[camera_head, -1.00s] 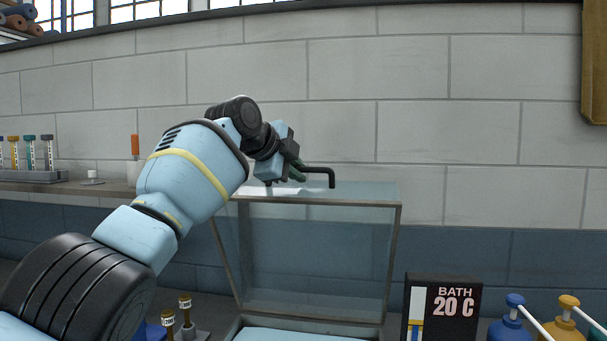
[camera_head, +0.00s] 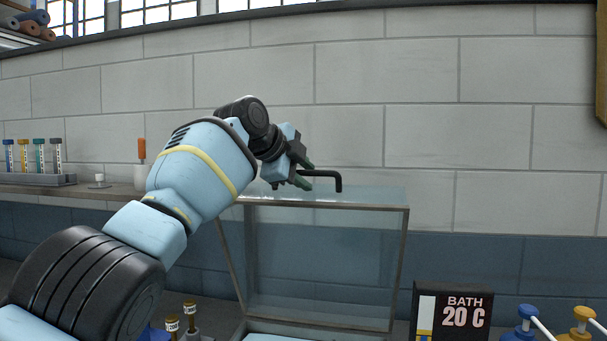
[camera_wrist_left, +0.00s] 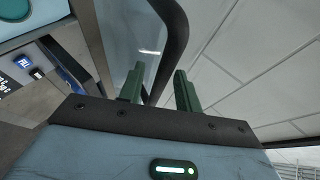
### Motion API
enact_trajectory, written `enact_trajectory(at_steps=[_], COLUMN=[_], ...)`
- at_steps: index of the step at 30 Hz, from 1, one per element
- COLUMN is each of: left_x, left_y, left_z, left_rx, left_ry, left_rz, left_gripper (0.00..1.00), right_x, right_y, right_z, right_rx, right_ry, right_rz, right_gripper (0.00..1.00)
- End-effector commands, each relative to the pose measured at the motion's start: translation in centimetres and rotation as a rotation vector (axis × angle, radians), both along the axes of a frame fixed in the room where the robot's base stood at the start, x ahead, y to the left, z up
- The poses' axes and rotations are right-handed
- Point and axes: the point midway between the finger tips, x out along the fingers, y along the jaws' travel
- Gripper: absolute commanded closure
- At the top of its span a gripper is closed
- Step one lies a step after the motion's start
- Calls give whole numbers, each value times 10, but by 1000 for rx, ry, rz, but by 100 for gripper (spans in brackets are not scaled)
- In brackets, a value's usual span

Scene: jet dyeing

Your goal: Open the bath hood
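The bath hood (camera_head: 320,255) is a clear glass cover with a grey frame. It stands raised over the bath, its large pane close to upright. Its dark bent handle (camera_head: 338,182) is at the top edge. My left gripper (camera_head: 306,174) is at the handle with its two green fingers spread apart, one above and one below the bar. In the left wrist view the dark handle (camera_wrist_left: 178,45) runs down between the open fingers (camera_wrist_left: 159,70), with a gap showing. Whether a finger touches it I cannot tell. My right gripper is not in view.
A bath display (camera_head: 452,312) reading 20 C stands right of the hood, with blue (camera_head: 524,325) and yellow (camera_head: 582,322) pump tops beyond it. A rack of tubes (camera_head: 35,179) is on the left shelf. Small gold-capped vials (camera_head: 190,318) stand left of the bath.

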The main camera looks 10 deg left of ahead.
Motion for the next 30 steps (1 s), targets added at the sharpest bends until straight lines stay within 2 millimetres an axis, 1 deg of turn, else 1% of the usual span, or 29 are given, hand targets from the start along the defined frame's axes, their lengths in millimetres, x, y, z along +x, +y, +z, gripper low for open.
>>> enact_trajectory(at_steps=[5,11,21,27,30], left_x=[0,-7,-33,-49,-54], left_y=[0,4,20,30,34], left_z=[0,7,27,37,39], left_rx=[1,1,-1,-1,0], left_ry=[0,-4,-8,-4,-2], left_rz=[0,-1,0,0,1], left_gripper=[66,66,66,66,66], right_x=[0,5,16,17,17], right_y=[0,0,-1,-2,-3], right_z=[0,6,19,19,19], right_rx=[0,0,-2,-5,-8], right_ry=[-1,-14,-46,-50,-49], right_rz=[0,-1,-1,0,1], right_gripper=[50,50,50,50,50])
